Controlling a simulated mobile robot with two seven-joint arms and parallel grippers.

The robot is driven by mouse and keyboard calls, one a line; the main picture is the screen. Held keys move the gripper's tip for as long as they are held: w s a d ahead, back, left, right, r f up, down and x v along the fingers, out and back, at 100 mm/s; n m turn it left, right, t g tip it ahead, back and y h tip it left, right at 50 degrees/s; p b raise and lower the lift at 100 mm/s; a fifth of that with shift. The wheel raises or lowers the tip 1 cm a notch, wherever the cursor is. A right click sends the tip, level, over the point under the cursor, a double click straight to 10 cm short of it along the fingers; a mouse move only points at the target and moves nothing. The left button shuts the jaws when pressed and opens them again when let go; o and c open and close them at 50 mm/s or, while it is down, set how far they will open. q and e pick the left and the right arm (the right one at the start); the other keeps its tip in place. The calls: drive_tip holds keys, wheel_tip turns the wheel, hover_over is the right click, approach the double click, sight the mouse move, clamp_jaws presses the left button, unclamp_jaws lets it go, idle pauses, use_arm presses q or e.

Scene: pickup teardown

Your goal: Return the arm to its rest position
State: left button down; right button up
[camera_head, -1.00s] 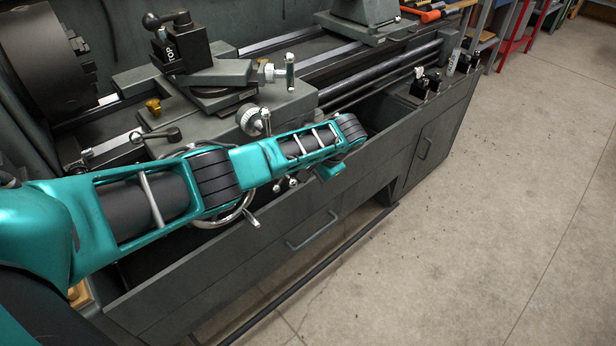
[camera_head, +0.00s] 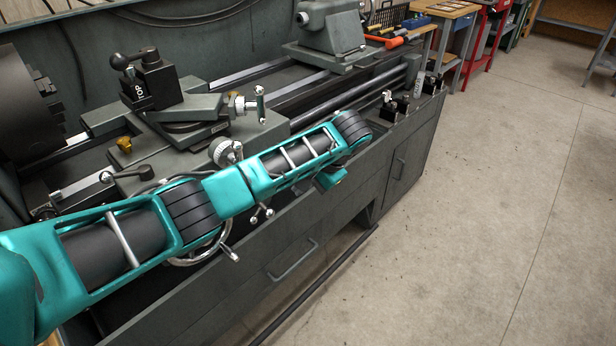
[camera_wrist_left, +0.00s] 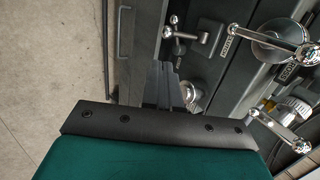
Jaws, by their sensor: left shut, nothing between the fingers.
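My left arm, teal and black, comes in from the left in the head view and stretches to the right across the front of a lathe (camera_head: 160,150). Its far end is near the middle of the picture, and the fingers are hidden there behind the wrist. In the left wrist view my left gripper (camera_wrist_left: 165,85) shows with its dark fingers together and nothing between them. Beyond the fingers are levers and handwheels (camera_wrist_left: 275,40) of the lathe. My right gripper is in neither view.
The lathe's handwheel (camera_head: 200,250) lies close under my arm. A dark cabinet front with a handle (camera_head: 292,262) runs below. Small black parts (camera_head: 392,105) stand on the ledge to the right. Concrete floor (camera_head: 500,200) is clear at right. Benches stand behind.

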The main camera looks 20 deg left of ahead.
use_arm(q)
drive_tip(key=s+d+f+m+t+h, duration=0.1)
drive_tip(key=s+d+f+t+h, duration=0.1)
drive_tip(key=s+d+f+h, duration=0.45)
drive_tip(key=s+d+f+t+h, duration=0.1)
drive_tip(key=s+d+f, duration=0.3)
drive_tip(key=f, duration=0.6)
drive_tip(key=s+a+r+n+t, duration=0.1)
drive_tip(key=s+a+t, duration=0.2)
drive_tip(key=s, duration=0.4)
drive_tip(key=s+a+r+n+t, duration=0.1)
drive_tip(key=s+a+r+t, duration=0.1)
drive_tip(key=s, duration=0.5)
drive_tip(key=shift+s+a+n+t, duration=0.35)
drive_tip(key=shift+a+t, duration=0.55)
drive_tip(key=shift+a, duration=0.15)
drive_tip(key=shift+h, duration=0.25)
